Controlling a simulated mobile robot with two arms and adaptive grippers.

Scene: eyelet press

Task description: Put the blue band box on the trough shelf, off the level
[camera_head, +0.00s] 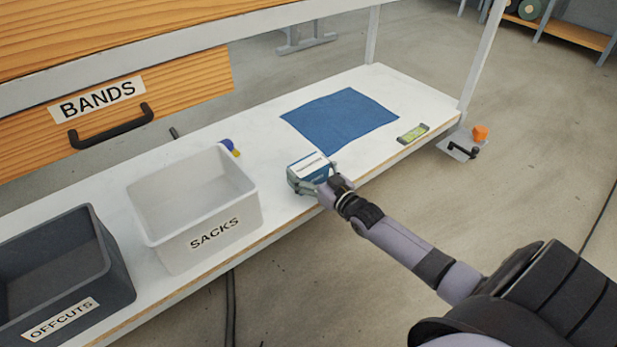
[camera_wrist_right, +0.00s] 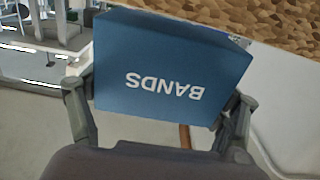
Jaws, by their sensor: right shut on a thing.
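The blue band box (camera_head: 308,167), with a white label on top, is held by my right gripper (camera_head: 324,187) at the front edge of the white trough shelf (camera_head: 265,120). In the right wrist view the box (camera_wrist_right: 170,65) shows its blue face with the word BANDS upside down. The fingers of my right gripper (camera_wrist_right: 158,118) are shut on its two sides. I cannot tell whether the box touches the shelf. The level (camera_head: 413,133), with a yellow-green face, lies on the shelf to the right, apart from the box. My left gripper is out of view.
A blue cloth (camera_head: 340,118) lies flat behind the box. A white SACKS bin (camera_head: 195,205) and a dark OFFCUTS bin (camera_head: 110,255) stand to the left. A small blue and yellow item (camera_head: 229,147) lies behind the SACKS bin. The BANDS drawer (camera_head: 190,95) is above.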

